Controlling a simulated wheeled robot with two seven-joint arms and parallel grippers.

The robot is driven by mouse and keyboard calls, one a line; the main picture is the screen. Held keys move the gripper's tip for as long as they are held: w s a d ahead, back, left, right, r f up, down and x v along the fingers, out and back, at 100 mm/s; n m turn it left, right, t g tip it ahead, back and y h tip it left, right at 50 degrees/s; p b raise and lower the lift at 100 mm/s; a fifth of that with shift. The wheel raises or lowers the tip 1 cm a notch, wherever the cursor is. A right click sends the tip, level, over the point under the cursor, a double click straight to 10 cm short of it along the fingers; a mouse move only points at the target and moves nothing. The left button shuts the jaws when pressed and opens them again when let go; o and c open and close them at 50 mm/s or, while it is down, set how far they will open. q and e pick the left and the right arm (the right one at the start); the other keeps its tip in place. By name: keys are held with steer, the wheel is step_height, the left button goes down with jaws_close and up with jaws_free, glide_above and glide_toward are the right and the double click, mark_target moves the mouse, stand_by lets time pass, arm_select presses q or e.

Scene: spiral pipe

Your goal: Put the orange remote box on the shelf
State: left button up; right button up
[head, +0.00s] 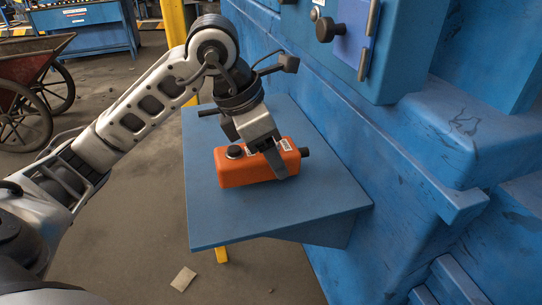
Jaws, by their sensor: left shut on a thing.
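The orange remote box (242,170) has a black knob on its top and a black end piece on its right. It is at the middle of the blue shelf (230,222), close to or on its surface; I cannot tell if it touches. My left gripper (277,158) comes down from above and is shut on the box near its right end. One finger shows on the near side of the box; the far finger is mostly hidden. My right gripper is not in view.
The shelf is fixed to a big blue machine wall (400,160) on the right. A blue panel with a black knob (326,30) juts out above. A rusty wheelbarrow (30,75) stands at the far left. The shelf's front part is clear.

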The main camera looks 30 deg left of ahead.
arm_select(q)
steer(key=shift+f, duration=0.6)
steer(key=shift+f, duration=0.25)
steer(key=o, duration=1.2)
steer(key=shift+r, duration=0.5)
steer(key=p+v, duration=0.1)
steer(key=v, duration=1)
steer(key=shift+s+a+r, duration=0.15)
steer(key=shift+a+r, duration=0.05)
